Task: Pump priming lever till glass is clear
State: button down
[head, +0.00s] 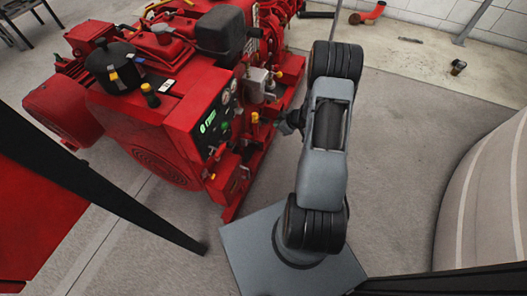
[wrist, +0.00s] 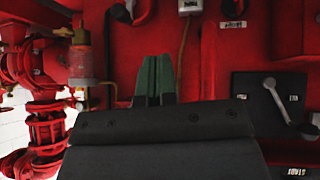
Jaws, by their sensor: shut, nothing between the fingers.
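My gripper (wrist: 155,76) shows in the wrist view as two green fingertips pressed together, shut and empty, in front of the red pumpset. In the head view the end of my arm (head: 288,122) is beside the pumpset (head: 180,120), right of its panel. A grey lever (wrist: 287,104) on a dark plate is at the right of the wrist view, apart from my fingers; I cannot tell if it is the priming lever. A small cylinder like a sight glass (wrist: 82,62), with a metal top, is left of my fingers; its clearness is hard to judge.
Red flanged piping (wrist: 45,110) stands at the far left of the wrist view. The head view shows a control panel (head: 215,122) with a green display and gauges. A pale rounded tank (head: 490,200) stands at the right. Grey floor between is clear.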

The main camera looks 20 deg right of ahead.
jog(key=y+b, duration=0.1)
jog(key=y, duration=0.1)
send_near(259, 144)
jog(key=v, duration=0.3)
jog(key=shift+w+r+n+g, duration=0.15)
jog(key=shift+r+n+g, duration=0.15)
jog(key=shift+r, duration=0.05)
jog(key=b+x, duration=0.4)
jog(key=x, duration=0.4)
jog(key=shift+f, duration=0.1)
jog(key=shift+b+x, duration=0.45)
jog(key=shift+x, duration=0.5)
